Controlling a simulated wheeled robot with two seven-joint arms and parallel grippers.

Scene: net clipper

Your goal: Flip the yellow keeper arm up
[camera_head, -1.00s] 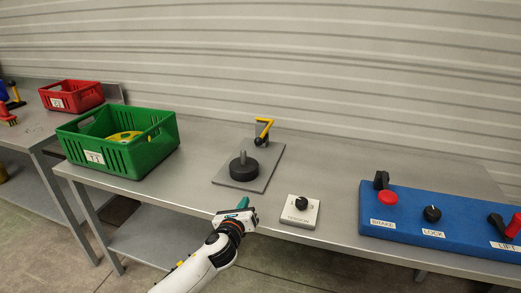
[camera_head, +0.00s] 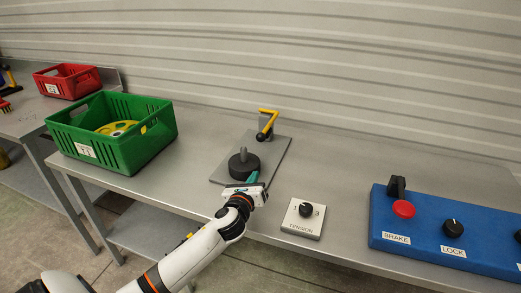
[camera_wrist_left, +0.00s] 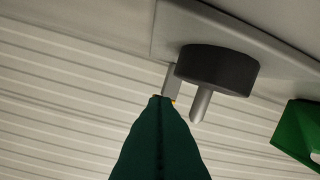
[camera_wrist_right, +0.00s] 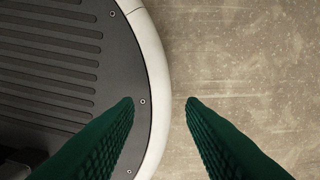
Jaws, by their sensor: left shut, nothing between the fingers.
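The yellow keeper arm (camera_head: 268,121) sits on a grey post at the back of a grey plate (camera_head: 280,155), with a dark knob at its lower end. A black round hub (camera_head: 243,166) with a grey spindle stands at the plate's front. My left gripper (camera_head: 253,177) is shut and empty, its green tips by the hub's right side and short of the keeper arm. In the left wrist view the hub (camera_wrist_left: 217,70) is upside down beyond the shut fingers (camera_wrist_left: 160,100), which hide most of the keeper arm. My right gripper (camera_wrist_right: 160,102) is open over the floor.
A green crate (camera_head: 150,150) holding a yellow reel (camera_head: 117,128) stands left of the plate. A TENSION knob box (camera_head: 303,218) is to the right, then a blue panel (camera_head: 430,235). A red crate (camera_head: 70,82) is at far left. Corrugated wall stands behind.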

